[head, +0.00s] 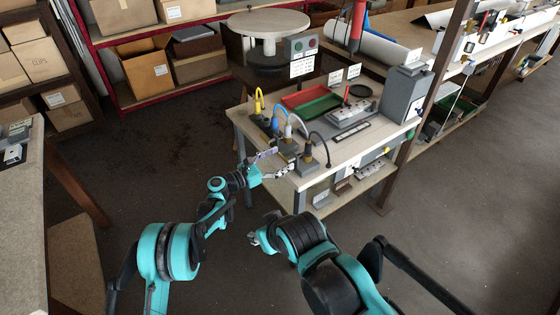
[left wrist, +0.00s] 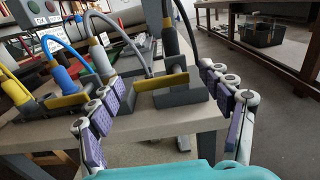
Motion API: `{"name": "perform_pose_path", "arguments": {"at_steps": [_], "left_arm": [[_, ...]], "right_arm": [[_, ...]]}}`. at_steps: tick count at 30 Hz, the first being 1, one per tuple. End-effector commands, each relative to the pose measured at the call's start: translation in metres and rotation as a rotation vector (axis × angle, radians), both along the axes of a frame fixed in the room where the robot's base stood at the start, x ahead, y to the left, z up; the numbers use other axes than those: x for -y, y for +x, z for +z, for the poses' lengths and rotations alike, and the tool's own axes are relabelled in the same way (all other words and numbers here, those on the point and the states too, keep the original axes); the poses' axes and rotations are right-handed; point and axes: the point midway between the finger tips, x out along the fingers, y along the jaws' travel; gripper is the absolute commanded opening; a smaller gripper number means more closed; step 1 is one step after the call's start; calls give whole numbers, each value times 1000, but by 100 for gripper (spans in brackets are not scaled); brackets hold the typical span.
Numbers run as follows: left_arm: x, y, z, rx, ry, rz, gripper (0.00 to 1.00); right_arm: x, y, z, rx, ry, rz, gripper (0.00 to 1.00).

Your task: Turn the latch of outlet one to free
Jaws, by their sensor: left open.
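A row of outlets with corded plugs stands along the near left edge of the bench. The nearest outlet (head: 307,168) has a dark grey plug; in the left wrist view it is a grey block (left wrist: 182,97) with a yellow latch bar (left wrist: 164,81) across its front. Another outlet with a yellow latch (left wrist: 66,101) and blue plug (left wrist: 62,78) stands left of it. I cannot read which is outlet one. My left gripper (head: 272,164) is open and empty at the bench edge, its fingers (left wrist: 165,105) spread on either side of the nearest outlet, apart from the latch. My right gripper (head: 254,238) is low, away from the bench, its jaws unclear.
Cords arch above the outlets. Open floor lies left of the bench.

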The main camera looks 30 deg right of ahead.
Motion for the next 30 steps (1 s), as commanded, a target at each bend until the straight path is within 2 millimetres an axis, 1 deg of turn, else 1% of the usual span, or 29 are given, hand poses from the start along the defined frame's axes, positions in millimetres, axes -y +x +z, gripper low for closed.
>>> {"name": "perform_pose_path", "arguments": {"at_steps": [5,6,8,9,10,11,12,22,26,30], "left_arm": [[0,0,0,0,0,0,78],[0,0,0,0,0,0,76],[0,0,0,0,0,0,60],[0,0,0,0,0,0,49],[0,0,0,0,0,0,42],[0,0,0,0,0,0,34],[0,0,0,0,0,0,28],[0,0,1,26,2,0,28],[0,-1,1,78,6,0,28],[1,-1,3,167,13,-1,28]], "right_arm": [[0,0,0,0,0,0,40],[0,0,0,0,0,0,40],[0,0,0,0,0,0,40],[0,0,0,0,0,0,40],[0,0,0,0,0,0,40],[0,0,0,0,0,0,40],[0,0,0,0,0,0,40],[0,0,0,0,0,0,40],[0,0,-2,0,0,0,40],[0,0,-4,0,0,0,40]]}}
